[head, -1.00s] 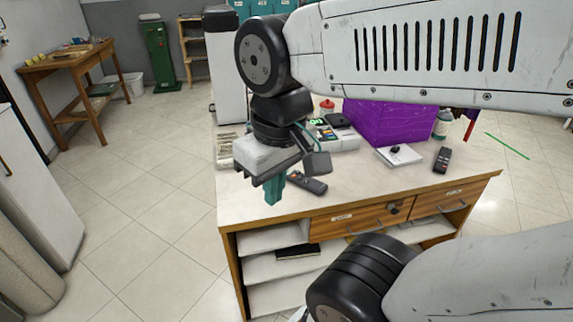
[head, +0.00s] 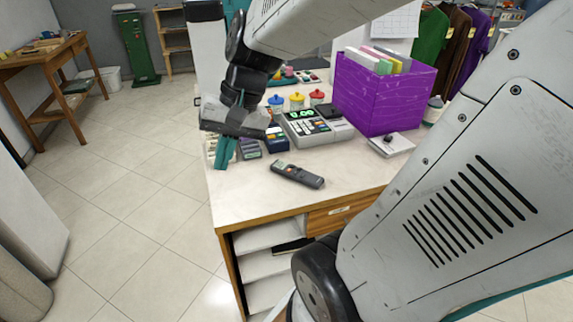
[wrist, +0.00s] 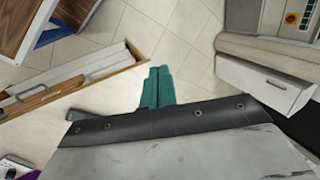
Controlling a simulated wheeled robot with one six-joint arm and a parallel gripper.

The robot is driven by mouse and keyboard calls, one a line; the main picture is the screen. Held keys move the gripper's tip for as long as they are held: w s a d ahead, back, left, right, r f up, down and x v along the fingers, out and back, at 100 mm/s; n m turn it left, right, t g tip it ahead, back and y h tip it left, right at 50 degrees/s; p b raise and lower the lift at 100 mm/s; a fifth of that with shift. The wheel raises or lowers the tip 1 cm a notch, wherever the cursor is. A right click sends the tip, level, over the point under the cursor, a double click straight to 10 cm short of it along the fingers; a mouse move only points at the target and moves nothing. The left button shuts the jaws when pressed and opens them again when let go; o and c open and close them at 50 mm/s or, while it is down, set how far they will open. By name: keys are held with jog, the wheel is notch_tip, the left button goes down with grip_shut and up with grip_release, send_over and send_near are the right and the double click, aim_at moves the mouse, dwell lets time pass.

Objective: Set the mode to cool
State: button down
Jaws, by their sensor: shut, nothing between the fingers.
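A dark grey remote control (head: 298,175) lies on the white counter top (head: 245,195) in the head view, near the counter's front edge. Its markings are too small to read. My gripper (head: 224,155) is above the counter's left end, to the left of the remote and apart from it. Its teal fingers are together and hold nothing.
A cash register (head: 312,127), a card reader (head: 276,140) and a purple box (head: 385,95) with folders stand behind the remote. A white notepad (head: 391,145) lies right of it. My arm hides the counter's right part. Floor (head: 130,200) at the left is clear.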

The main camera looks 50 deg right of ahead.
jog(key=w+d+f+m+t+y, duration=0.1)
jog(key=w+d+f+m+t, duration=0.15)
jog(key=w+d+m, duration=0.45)
jog(key=m+t+h, duration=0.3)
jog(key=m+t, duration=0.2)
jog(key=m, duration=0.7)
send_over(293, 166)
jog(key=s, duration=0.1)
notch_tip(293, 166, down, 12)
jog(key=shift+s+d+r+g, duration=0.1)
jog(key=shift+d+r+g, duration=0.1)
jog(key=shift+g, duration=0.05)
jog(key=shift+f, duration=4.4)
jog(key=shift+f, duration=0.15)
jog(key=shift+f, duration=0.25)
